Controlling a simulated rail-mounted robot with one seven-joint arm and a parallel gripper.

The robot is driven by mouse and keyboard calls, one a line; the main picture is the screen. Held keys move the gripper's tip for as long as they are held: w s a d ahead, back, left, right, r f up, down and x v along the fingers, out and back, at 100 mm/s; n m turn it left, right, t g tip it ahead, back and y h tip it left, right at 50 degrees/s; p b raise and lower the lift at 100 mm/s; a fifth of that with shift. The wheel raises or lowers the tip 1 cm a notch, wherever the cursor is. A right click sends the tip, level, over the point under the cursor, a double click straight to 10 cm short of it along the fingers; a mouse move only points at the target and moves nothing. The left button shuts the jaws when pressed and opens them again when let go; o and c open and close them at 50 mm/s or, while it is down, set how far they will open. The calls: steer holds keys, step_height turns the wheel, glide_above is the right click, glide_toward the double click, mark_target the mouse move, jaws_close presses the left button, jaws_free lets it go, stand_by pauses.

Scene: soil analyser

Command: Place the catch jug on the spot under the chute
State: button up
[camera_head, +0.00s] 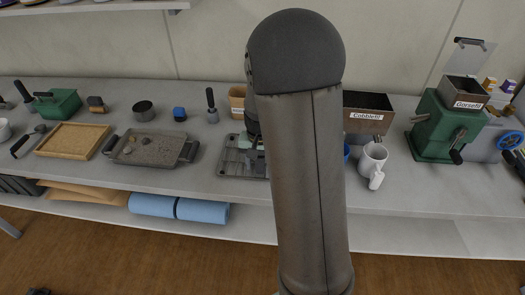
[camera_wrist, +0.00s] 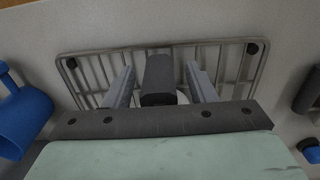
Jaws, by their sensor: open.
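My gripper (camera_wrist: 160,88) is open over a grey wire rack (camera_wrist: 88,70), its two fingers on either side of a dark rounded piece (camera_wrist: 158,78). A pale curved edge shows just below that piece; what it belongs to is mostly hidden. In the head view my gripper (camera_head: 256,163) is low over the rack (camera_head: 230,170), partly behind my arm. A white jug (camera_head: 372,160) with a handle stands on the bench right of my arm. A green machine (camera_head: 440,130) with a hopper labelled Gorsefil stands farther right. I cannot make out the chute or the spot under it.
A blue mug-like thing (camera_wrist: 25,115) lies left of my gripper in the wrist view. A box labelled Cobblehill (camera_head: 367,112) stands behind the white jug. Bench front between jug and machine is clear.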

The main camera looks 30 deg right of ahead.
steer(key=shift+f, duration=0.35)
jaws_close()
steer(key=shift+r, duration=0.15)
